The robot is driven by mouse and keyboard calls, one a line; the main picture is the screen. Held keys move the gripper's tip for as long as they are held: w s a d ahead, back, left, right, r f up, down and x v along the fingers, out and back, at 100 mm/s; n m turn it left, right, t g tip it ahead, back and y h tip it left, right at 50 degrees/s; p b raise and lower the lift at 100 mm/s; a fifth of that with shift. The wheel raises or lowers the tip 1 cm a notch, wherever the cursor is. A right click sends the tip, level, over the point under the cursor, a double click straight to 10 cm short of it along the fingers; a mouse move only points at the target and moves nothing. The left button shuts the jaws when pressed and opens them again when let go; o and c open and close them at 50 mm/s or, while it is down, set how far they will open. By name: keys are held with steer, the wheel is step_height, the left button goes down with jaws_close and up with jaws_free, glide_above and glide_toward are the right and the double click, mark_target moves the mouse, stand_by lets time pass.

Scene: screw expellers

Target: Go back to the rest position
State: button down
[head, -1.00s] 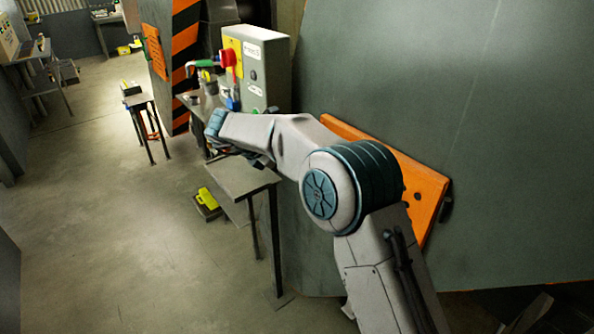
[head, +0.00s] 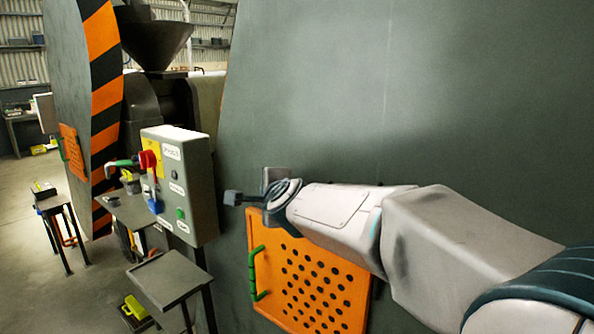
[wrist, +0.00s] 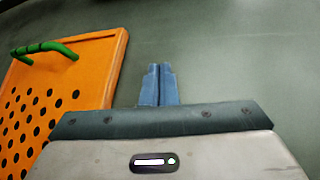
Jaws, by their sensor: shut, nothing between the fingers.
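My gripper (head: 232,198) is at the end of my raised arm in the head view, pointing left in front of the large grey-green machine wall (head: 330,90). In the wrist view its two blue-grey fingers (wrist: 159,84) lie together, shut and empty. The fingers are close to the right side of the grey control box (head: 200,185) in the head picture. Whether they touch it cannot be told.
An orange perforated panel (head: 345,290) with a green handle (head: 257,274) is below my arm; the panel also shows in the wrist view (wrist: 95,75). A small grey table (head: 165,278) stands below the box. Open floor (head: 25,225) lies at the left.

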steer(key=s+d+f+n+g+h, duration=0.1)
steer(key=s+d+f+n+g, duration=0.2)
steer(key=s, duration=0.7)
steer(key=s+d+f+n+g+h, duration=0.2)
steer(key=s+d+f+n+g, duration=0.2)
steer(key=s+d+f+n, duration=0.3)
steer(key=s+d+f+n+g+h, duration=0.1)
steer(key=s+d+f+n+g, duration=0.2)
steer(key=s+d+f+n, duration=0.2)
steer(key=s+d+f, duration=0.3)
steer(key=s+d, duration=0.3)
steer(key=s, duration=0.2)
steer(key=shift+d+f+h, duration=0.25)
steer(key=shift+h, duration=0.15)
